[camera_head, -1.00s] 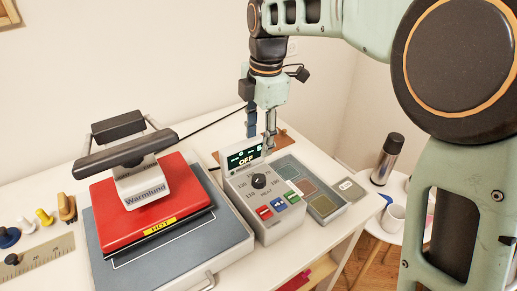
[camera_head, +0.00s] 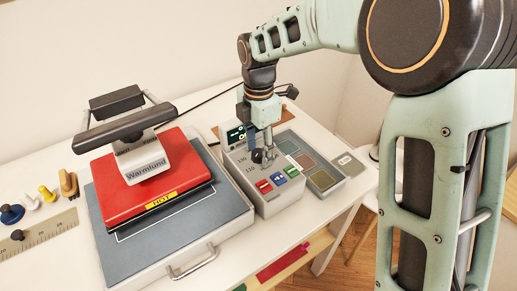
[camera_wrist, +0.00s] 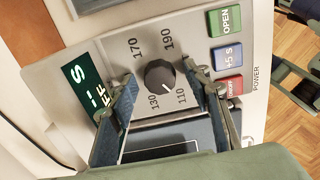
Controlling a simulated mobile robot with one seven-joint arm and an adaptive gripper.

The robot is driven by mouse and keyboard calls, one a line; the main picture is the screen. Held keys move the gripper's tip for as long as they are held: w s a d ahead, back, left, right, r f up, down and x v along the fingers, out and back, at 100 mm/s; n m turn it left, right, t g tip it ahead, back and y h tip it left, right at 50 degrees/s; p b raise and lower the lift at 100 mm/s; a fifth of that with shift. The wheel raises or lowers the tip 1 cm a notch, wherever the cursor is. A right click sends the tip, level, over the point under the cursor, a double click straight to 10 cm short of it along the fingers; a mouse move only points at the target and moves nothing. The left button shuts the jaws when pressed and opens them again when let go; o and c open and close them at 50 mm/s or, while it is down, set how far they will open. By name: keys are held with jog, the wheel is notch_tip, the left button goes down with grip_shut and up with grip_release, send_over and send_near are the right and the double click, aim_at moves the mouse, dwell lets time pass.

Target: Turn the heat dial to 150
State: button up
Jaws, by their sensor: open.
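The heat dial (camera_wrist: 160,75) is a black round knob on the grey control box (camera_head: 276,203). In the wrist view, 110, 130, 170 and 190 are printed around it. No 150 is readable; my left finger covers that side. My gripper (camera_wrist: 161,80) is open, with one finger on each side of the dial and gaps visible between fingers and knob. In the head view, my gripper (camera_head: 263,152) comes down over the dial (camera_head: 261,156) from above. The display (camera_wrist: 84,84) is partly hidden.
The box has red, blue and green buttons (camera_wrist: 228,55) beside the dial. A red heat press (camera_head: 150,175) stands to its left. A tray of colour swatches (camera_head: 318,175) lies to its right. Pins and a ruler (camera_head: 40,233) lie at the far left.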

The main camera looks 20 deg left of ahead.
jog(key=shift+c, duration=0.4)
jog(key=c, duration=1.1)
jog(key=m, duration=0.4)
jog(key=shift+m, duration=0.3)
jog(key=m, duration=1.1)
jog(key=shift+m, duration=0.4)
jog(key=m, duration=0.6)
jog(key=shift+m, duration=0.4)
